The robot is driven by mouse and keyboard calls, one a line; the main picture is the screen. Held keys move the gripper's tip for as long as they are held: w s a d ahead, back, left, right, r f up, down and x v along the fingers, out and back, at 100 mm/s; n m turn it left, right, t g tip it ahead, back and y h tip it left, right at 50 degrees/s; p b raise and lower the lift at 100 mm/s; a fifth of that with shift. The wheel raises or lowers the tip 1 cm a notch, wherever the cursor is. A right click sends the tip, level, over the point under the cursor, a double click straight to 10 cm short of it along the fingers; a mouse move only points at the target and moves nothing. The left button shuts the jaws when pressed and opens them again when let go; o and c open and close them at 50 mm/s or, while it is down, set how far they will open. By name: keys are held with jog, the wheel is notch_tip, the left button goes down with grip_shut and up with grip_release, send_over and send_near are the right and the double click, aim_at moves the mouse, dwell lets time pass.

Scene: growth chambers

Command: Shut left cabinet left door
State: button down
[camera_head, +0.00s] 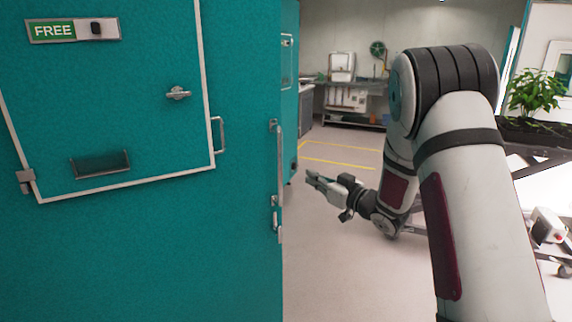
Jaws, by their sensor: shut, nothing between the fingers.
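A large teal cabinet door (242,240) fills the left of the head view. It carries a white-framed panel, a green "FREE" sign (52,30), a small latch (178,93) and a metal handle (218,134). A long vertical metal bar (278,170) runs along its right edge. I cannot tell how far this door stands open. My gripper (311,181) is shut and empty, to the right of the door's edge, and points left. It appears apart from the door.
Another teal unit (290,100) stands behind the door's edge. A metal bench (350,85) stands at the back wall. A potted plant (535,92) sits on a cart at right. The floor (330,260) between door and arm is clear, with yellow lines farther back.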

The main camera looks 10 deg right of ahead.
aim_at(280, 160)
jog(key=x, duration=1.2)
jog(key=shift+w+p, duration=0.15)
jog(key=shift+p, duration=0.15)
